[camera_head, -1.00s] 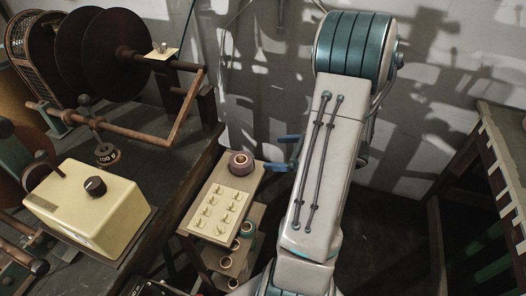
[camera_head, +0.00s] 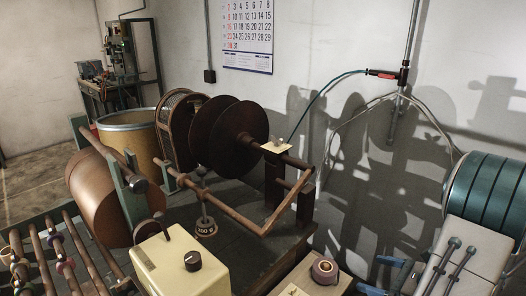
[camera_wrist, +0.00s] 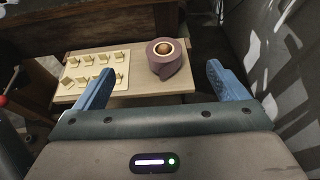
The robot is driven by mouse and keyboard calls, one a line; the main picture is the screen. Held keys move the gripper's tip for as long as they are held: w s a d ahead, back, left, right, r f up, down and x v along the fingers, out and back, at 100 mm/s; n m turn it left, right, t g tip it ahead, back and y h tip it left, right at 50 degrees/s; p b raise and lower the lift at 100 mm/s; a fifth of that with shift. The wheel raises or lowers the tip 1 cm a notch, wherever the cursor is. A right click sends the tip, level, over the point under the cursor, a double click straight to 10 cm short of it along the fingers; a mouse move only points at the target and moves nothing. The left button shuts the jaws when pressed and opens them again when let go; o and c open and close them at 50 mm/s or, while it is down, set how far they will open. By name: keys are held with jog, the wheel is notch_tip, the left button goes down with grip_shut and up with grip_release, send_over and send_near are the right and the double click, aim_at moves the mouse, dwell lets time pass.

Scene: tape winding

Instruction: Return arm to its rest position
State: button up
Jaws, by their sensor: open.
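My arm shows at the lower right edge of the head view, with its teal-banded joint and pale link. My gripper (camera_wrist: 160,86) is open and empty in the wrist view, its two blue fingers spread apart. In the head view its blue fingers (camera_head: 383,276) show at the bottom, right of a purple tape roll (camera_head: 324,270). The roll also shows in the wrist view (camera_wrist: 168,64), standing on a small wooden shelf (camera_wrist: 146,98) beyond the fingers and apart from them.
A winding machine with dark discs (camera_head: 230,135) stands on the workbench, left of my arm. A cream box with a black knob (camera_head: 180,265) is in front. A hose (camera_head: 325,92) hangs along the wall.

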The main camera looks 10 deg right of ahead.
jog(key=s+a+r+n+g+p, duration=0.2)
jog(key=a+r+n+g, duration=0.3)
jog(key=a+n, duration=0.3)
jog(key=s+a+r+n+g+p, duration=0.2)
jog(key=a+r+n+g, duration=0.3)
jog(key=a, duration=0.4)
jog(key=s+a+r+n+t+h+p, duration=0.1)
jog(key=s+a+r+n+h+p, duration=0.3)
jog(key=r+n+h, duration=0.4)
jog(key=n, duration=0.7)
jog(key=shift+s+a+r+t, duration=0.2)
jog(key=shift+a+r+t, duration=0.15)
jog(key=shift+r+t, duration=0.05)
